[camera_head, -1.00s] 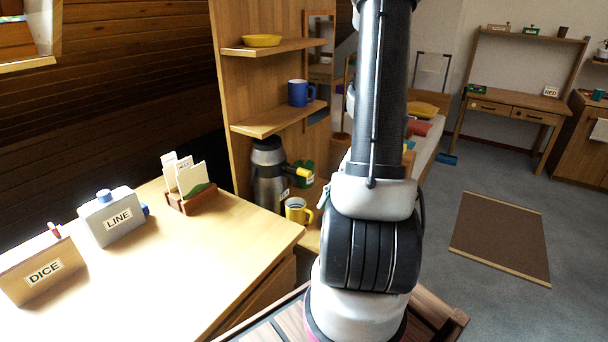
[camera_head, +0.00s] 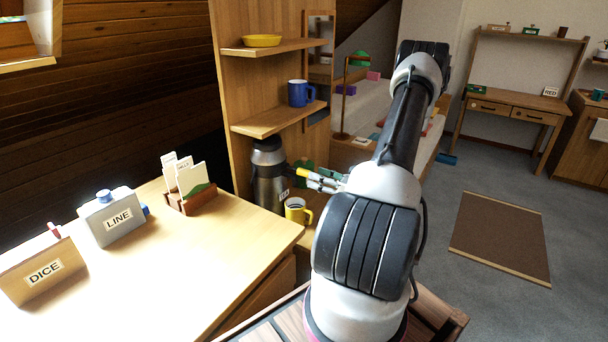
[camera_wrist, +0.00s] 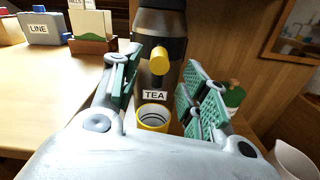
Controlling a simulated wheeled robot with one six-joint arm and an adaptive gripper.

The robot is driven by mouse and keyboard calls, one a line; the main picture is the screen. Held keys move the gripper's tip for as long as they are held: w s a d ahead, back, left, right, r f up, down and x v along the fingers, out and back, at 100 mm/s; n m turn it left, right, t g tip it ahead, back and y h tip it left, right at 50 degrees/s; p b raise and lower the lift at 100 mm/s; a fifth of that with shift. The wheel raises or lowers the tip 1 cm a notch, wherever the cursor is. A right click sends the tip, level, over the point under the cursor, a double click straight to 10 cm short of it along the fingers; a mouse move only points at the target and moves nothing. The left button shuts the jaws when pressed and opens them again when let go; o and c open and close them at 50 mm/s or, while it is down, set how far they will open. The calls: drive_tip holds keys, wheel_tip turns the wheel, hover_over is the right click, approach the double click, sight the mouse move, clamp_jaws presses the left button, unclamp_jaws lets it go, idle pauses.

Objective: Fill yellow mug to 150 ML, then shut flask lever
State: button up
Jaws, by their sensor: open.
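The yellow mug (camera_head: 297,211) stands on a low shelf, at the foot of the steel flask (camera_head: 268,180). In the wrist view the mug (camera_wrist: 153,117) is upright in front of the flask (camera_wrist: 157,82), which carries a TEA label. The flask's yellow lever (camera_wrist: 159,60) points toward the wrist camera, above the mug. My gripper (camera_head: 312,177) is open, its green-padded fingers to either side of the lever in the wrist view (camera_wrist: 158,85). I cannot tell whether they touch it. The liquid level in the mug is unclear.
The shelf unit (camera_head: 240,130) holds a blue mug (camera_head: 301,93) and a yellow bowl (camera_head: 261,41). On the desk (camera_head: 180,255) stand a LINE box (camera_head: 115,217), a DICE box (camera_head: 40,270) and a card holder (camera_head: 192,203). Something green (camera_wrist: 234,96) stands right of the flask.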

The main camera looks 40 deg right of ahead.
sight(304, 173)
drive_tip(key=x, duration=0.6)
drive_tip(key=shift+w+a, duration=0.1)
drive_tip(key=shift+w, duration=0.05)
clamp_jaws()
